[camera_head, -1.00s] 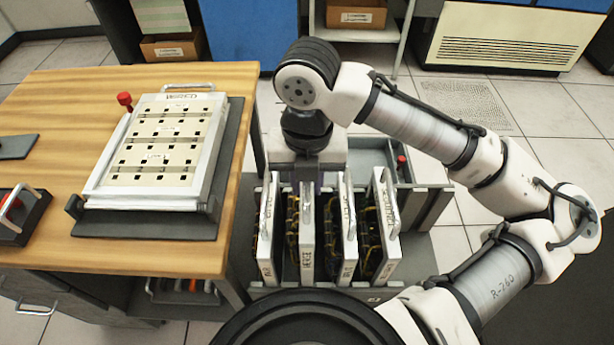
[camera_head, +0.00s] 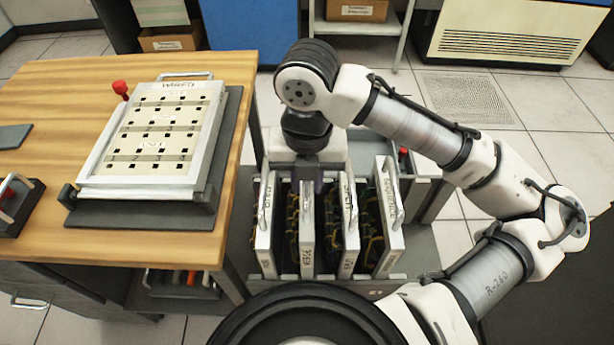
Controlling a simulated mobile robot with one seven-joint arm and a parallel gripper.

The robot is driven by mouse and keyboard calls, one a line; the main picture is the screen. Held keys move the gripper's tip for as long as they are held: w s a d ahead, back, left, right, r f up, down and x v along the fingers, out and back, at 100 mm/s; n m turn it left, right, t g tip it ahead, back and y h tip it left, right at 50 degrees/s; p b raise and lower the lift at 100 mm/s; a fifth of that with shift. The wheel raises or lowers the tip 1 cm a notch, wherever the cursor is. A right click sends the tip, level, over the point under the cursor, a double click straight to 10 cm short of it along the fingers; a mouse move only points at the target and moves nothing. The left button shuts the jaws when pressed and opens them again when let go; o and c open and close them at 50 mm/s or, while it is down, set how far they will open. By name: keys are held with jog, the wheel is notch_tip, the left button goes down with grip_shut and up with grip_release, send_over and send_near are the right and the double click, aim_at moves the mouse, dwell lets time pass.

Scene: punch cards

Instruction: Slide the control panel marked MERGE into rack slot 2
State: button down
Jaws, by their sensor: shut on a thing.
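The MERGE panel (camera_head: 306,245) is a narrow white-fronted panel standing upright in the rack (camera_head: 325,288), second from the left. My gripper (camera_head: 306,186) points down and is shut on the upper end of this panel; the fingertips and the panel's handle are largely hidden by the gripper and the wrist. The panel's front stands about level with its neighbours. To its left is a panel (camera_head: 265,235) with a handle. To its right are another panel (camera_head: 349,235) and a far-right panel (camera_head: 392,225). The slot numbers cannot be read.
A wooden table (camera_head: 60,100) stands to the left, bearing a wired plugboard panel (camera_head: 158,180) in a dark cradle with a red knob (camera_head: 121,88). A grey tray (camera_head: 420,178) adjoins the rack at the back right. Open tiled floor lies behind and to the right.

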jog(key=shift+f+b, duration=1)
jog(key=shift+f, duration=0.25)
jog(key=c, duration=1.3)
grip_release()
jog(key=shift+o, duration=0.7)
notch_tip(320, 180, up, 14)
jog(key=shift+f+p, duration=0.1)
jog(key=shift+p, duration=1.1)
